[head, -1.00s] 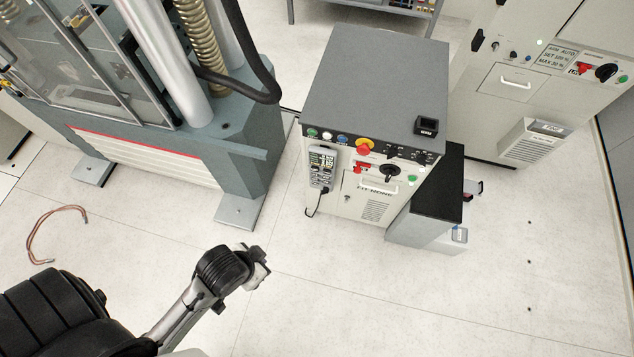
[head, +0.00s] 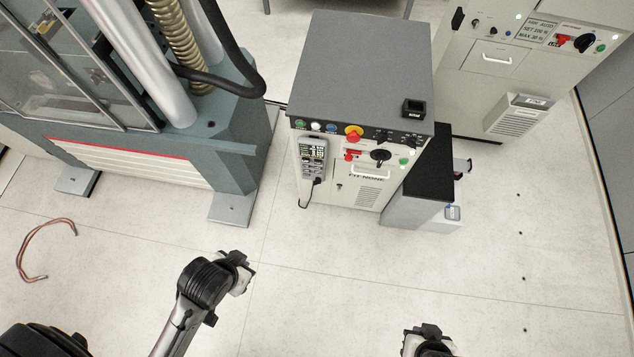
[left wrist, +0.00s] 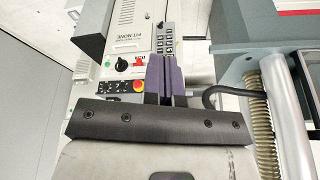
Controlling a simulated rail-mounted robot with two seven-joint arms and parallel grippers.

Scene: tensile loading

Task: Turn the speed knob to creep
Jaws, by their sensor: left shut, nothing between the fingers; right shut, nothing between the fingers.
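The grey control console (head: 365,65) stands in the middle of the head view. Its front has a black rotary knob (head: 380,156) beside a red switch, and small dark knobs (head: 385,137) on the strip above. The cabinet at the upper right has another black knob (head: 585,43). Labels are too small to tell which is the speed knob. My left gripper (head: 240,270) is in front of the console, apart from it; in the left wrist view its fingers (left wrist: 165,75) are shut and empty. My right gripper (head: 430,338) is at the bottom edge, shut and empty, far from the console.
A yellow-collared red emergency stop (head: 354,133) and a hanging pendant (head: 313,152) are on the console front. A low black-topped grey box (head: 428,175) stands at its right. The large test frame (head: 235,120) stands left. A copper-coloured cable (head: 45,245) lies on the floor. The middle floor is clear.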

